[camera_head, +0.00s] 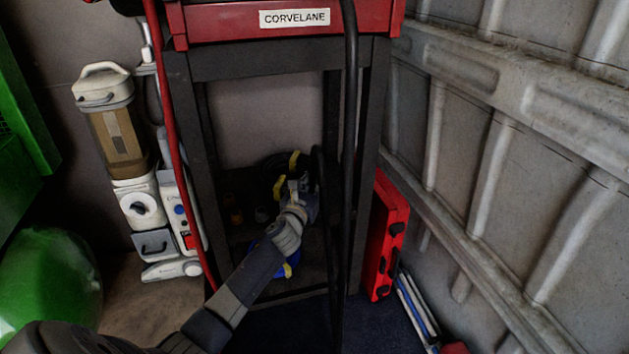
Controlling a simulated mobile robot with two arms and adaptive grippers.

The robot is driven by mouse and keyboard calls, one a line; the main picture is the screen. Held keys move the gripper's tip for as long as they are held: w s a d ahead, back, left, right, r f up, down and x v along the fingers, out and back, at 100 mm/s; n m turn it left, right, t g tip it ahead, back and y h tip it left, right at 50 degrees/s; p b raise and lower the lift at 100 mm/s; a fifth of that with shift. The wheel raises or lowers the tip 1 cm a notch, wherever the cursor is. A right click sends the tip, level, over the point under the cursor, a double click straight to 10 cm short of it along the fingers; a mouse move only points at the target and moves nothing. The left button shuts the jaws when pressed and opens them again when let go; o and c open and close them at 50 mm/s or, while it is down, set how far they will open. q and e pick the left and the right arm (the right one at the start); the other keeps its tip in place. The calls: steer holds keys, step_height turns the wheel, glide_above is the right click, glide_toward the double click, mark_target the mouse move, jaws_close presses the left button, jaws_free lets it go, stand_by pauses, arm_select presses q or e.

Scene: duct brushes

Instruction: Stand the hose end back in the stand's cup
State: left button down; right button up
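The stand (181,110) is a dark metal frame under a red top labelled CORVELANE. A black hose (351,90) hangs down its right front side, and dark hose lengths run down beside it. My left arm comes in from the lower left, and its gripper (293,187) is inside the stand's frame, beside a dark coiled shape with yellow parts (279,188). It is too dark and small there to tell if the fingers hold anything. I cannot make out the cup or which piece is the hose end. My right gripper is not in view.
A white upright vacuum cleaner (139,209) stands left of the frame, near a red pole or hose (173,150). A red case (386,235) leans at the right, by a ribbed grey wall (500,190). A green rounded object (50,290) is at lower left.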

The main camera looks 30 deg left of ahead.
arm_select(q)
steer(key=c, duration=1.4)
jaws_free()
steer(key=shift+r, duration=0.1)
